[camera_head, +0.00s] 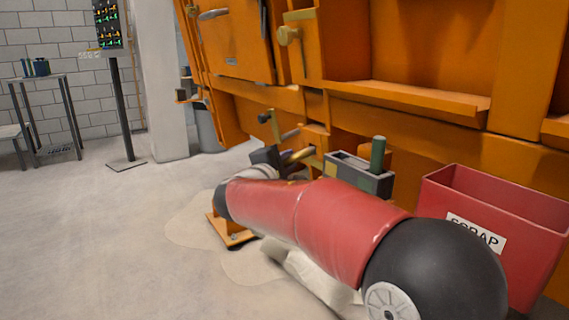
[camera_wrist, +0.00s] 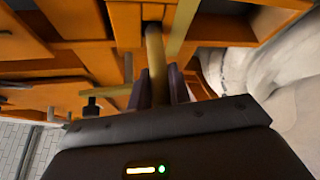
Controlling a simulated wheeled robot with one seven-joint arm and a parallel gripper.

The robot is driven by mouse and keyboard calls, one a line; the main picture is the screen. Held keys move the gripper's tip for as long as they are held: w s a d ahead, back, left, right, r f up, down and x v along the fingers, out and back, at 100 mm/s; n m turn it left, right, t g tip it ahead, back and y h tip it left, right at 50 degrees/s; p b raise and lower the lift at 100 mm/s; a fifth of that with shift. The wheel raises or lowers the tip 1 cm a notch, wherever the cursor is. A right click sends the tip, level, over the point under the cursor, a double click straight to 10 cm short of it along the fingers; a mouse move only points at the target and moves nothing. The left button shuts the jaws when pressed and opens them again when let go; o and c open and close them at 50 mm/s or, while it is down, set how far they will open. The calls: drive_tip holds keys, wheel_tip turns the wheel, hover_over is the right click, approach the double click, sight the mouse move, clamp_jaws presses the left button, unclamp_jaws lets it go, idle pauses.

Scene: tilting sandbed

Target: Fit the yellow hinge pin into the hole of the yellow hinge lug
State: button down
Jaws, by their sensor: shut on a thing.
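My gripper (camera_head: 276,158) is low beside the orange machine in the head view, partly hidden by my red arm. In the wrist view, my gripper (camera_wrist: 162,88) has its dark fingers shut on the yellow hinge pin (camera_wrist: 155,55). The pin stands out past the fingertips, and its far end overlaps an orange part of the machine. The yellow pin also shows in the head view (camera_head: 300,155), pointing right toward the machine. I cannot pick out the yellow hinge lug or its hole for sure, nor tell whether the pin touches it.
The orange machine (camera_head: 405,118) fills the right. A grey holder (camera_head: 345,172) with a green cylinder (camera_head: 378,153) stands right of my gripper, and a red scrap bin (camera_head: 480,215) at far right. A yellow bar with a black knob (camera_wrist: 92,105) is close left.

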sight(300, 156)
drive_tip(key=shift+w+d+r, duration=0.25)
drive_tip(key=shift+w+d, duration=0.4)
drive_tip(key=shift+d, duration=0.3)
drive_tip(key=shift+w+d+r, duration=0.25)
drive_tip(key=shift+w+d, duration=0.35)
drive_tip(key=shift+d, duration=0.35)
idle(0.7)
drive_tip(key=s+a+f, duration=0.1)
drive_tip(key=s+a, duration=0.4)
drive_tip(key=a, duration=0.2)
drive_tip(key=shift+a+f, duration=0.2)
drive_tip(key=shift+f, duration=0.1)
idle(1.0)
drive_tip(key=shift+w+d, duration=0.1)
drive_tip(key=shift+d, duration=0.05)
